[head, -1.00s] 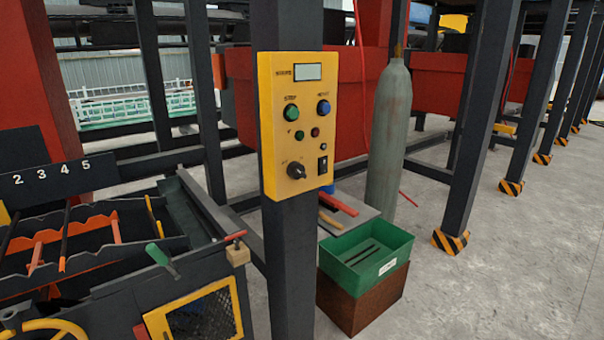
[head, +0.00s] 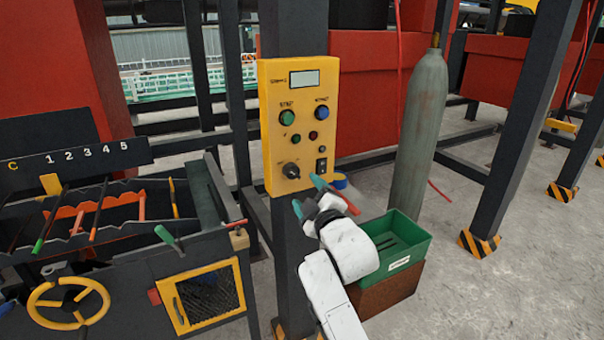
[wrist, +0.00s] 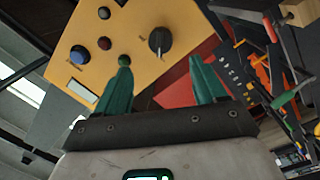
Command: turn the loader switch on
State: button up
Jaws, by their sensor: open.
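The yellow control panel (head: 300,125) is fixed to a dark post and carries a black rotary knob (head: 291,170) at lower left and a black rocker switch (head: 321,167) at lower right. Their labels are too small to read, so I cannot tell which is the loader switch. The knob also shows in the wrist view (wrist: 160,41), beyond and between my fingertips. In the wrist view, I cannot make out the rocker switch.
Green (head: 287,118) and blue (head: 322,113) buttons sit above the knob and rocker. A green bin (head: 400,262) on a brown box and a grey gas cylinder (head: 420,140) stand right. A bending bench with a yellow handwheel (head: 68,303) stands left.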

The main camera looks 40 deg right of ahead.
aim_at(295, 175)
jog(key=p+x, duration=0.1)
jog(key=x, duration=0.9)
jog(key=shift+s, duration=0.1)
jog(key=c, duration=1)
